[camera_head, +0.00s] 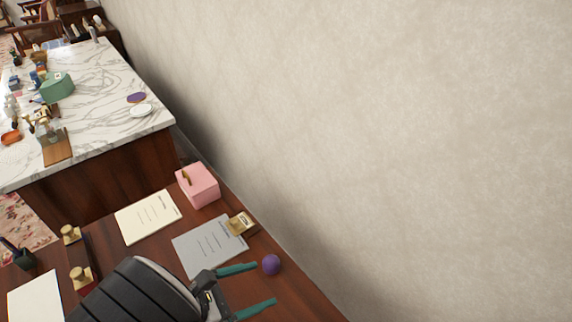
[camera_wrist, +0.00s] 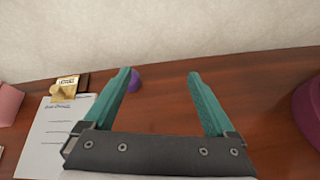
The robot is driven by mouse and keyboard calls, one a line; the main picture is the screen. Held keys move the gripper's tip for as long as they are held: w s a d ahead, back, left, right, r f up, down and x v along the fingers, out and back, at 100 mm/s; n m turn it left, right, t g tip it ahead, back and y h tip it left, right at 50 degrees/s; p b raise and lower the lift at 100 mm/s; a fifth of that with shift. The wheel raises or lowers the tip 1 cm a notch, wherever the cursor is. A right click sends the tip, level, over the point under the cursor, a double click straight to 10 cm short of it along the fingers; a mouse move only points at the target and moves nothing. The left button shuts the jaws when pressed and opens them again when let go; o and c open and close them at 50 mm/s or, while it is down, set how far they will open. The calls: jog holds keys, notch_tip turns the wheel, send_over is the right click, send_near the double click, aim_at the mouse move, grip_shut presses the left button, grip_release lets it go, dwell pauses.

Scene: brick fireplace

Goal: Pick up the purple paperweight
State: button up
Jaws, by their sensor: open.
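The purple paperweight (camera_head: 271,265) is a small round ball on the dark wooden desk, close to the desk's wall-side edge. In the wrist view the paperweight (camera_wrist: 135,80) shows just beyond the left fingertip, which partly hides it. My gripper (camera_head: 266,283) has two teal fingers spread wide with nothing between them. It also shows in the wrist view (camera_wrist: 160,74). The paperweight is nearer the left finger than the right one. I cannot tell whether that finger touches it.
A grey paper (camera_head: 205,250) with a gold clip-like object (camera_head: 241,223) lies left of the fingers. A pink box (camera_head: 198,185) and a cream paper (camera_head: 148,216) are farther back. A purple-maroon object (camera_wrist: 308,105) stands at the wrist view's right edge. The wall (camera_head: 400,130) borders the desk.

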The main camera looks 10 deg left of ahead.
aim_at(265, 267)
jog(key=a+f+n+t, duration=0.1)
jog(key=a, duration=0.1)
jog(key=s+a+f+n+t+y, duration=0.1)
jog(key=a+n, duration=0.1)
jog(key=a+f+n+t+y, duration=0.1)
jog(key=f+n, duration=0.1)
jog(key=shift+s+a, duration=0.15)
jog(key=shift+a, duration=0.25)
jog(key=x, duration=1.5)
jog(key=shift+w, duration=0.4)
jog(key=shift+r, duration=0.1)
grip_shut()
